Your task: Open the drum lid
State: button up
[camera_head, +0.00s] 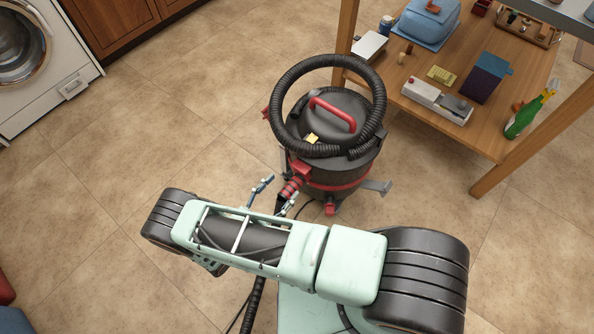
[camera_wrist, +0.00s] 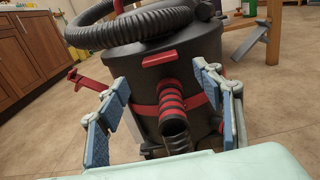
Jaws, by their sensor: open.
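A black drum vacuum (camera_head: 335,170) with a red band stands upright on the floor. Its dark lid (camera_head: 350,108) sits on the drum and has a red handle (camera_head: 332,114) on top. A thick black hose (camera_head: 290,85) loops over and around the lid. My gripper (camera_head: 277,194) is open and empty at the drum's front side, below the lid. In the wrist view the open fingers (camera_wrist: 162,85) frame the drum's front, with a red-and-black ribbed hose end (camera_wrist: 172,98) between them. A red clip (camera_wrist: 160,60) shows above it and another red clip (camera_wrist: 90,80) sticks out at left.
A wooden shelf table (camera_head: 470,125) stands right behind the drum, with a blue case (camera_head: 430,25), boxes and a green bottle (camera_head: 525,115). A washing machine (camera_head: 45,65) and a wooden cabinet (camera_head: 120,20) are at upper left. The tiled floor left of the drum is clear.

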jog(key=b+x, duration=0.1)
jog(key=x, duration=0.7)
jog(key=shift+w+d, duration=0.15)
jog(key=shift+w, duration=0.05)
